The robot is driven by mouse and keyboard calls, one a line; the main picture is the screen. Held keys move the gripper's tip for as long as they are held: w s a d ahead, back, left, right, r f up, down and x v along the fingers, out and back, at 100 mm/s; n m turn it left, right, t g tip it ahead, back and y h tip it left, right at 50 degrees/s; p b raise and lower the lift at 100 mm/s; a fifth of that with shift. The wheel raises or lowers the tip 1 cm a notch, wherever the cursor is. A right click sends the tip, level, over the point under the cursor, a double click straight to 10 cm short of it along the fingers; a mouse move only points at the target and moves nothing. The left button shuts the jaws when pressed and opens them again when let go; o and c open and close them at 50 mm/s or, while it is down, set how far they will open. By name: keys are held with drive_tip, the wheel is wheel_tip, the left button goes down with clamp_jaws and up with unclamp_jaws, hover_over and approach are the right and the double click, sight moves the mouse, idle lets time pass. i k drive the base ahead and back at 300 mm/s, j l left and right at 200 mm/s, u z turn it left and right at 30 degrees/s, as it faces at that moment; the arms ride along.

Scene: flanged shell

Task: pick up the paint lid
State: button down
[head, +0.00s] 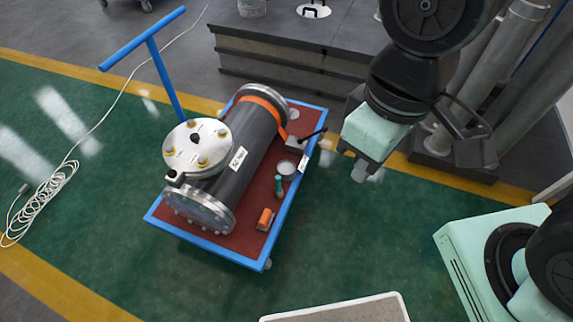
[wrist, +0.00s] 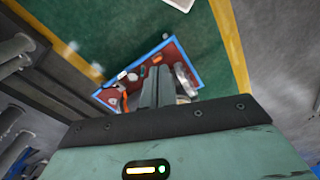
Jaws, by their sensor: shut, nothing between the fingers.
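The likely paint lid is a small, flat, pale grey disc (head: 286,168) lying on the red bed of the blue-rimmed cart (head: 186,241), right of the dark flanged shell (head: 240,160). My gripper (head: 359,174) hangs above and to the right of the cart in the head view, apart from the disc. Its fingers look shut and empty. In the wrist view the fingers (wrist: 157,86) overlap the cart and hide part of its bed.
A teal-handled tool (head: 278,185) lies close to the disc. An orange item (head: 265,219) is near the front. A grey box with a black lever (head: 296,144) is behind the disc. A dark platform (head: 290,60) stands behind the cart.

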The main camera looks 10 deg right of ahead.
sight(295, 113)
drive_tip(key=i+l+u, duration=0.1)
drive_tip(key=u, duration=0.3)
drive_tip(key=i+l+u, duration=0.15)
drive_tip(key=u, duration=0.25)
drive_tip(key=l+u, duration=0.2)
drive_tip(key=u, duration=0.25)
drive_tip(key=i+l+u, duration=0.2)
drive_tip(key=l, duration=0.55)
drive_tip(key=i+l+u, duration=0.1)
drive_tip(key=l+u, duration=0.15)
drive_tip(key=l, duration=0.5)
drive_tip(key=l+u, duration=0.2)
drive_tip(key=l, duration=1.4)
drive_tip(key=i+l, duration=0.15)
drive_tip(key=l, duration=0.65)
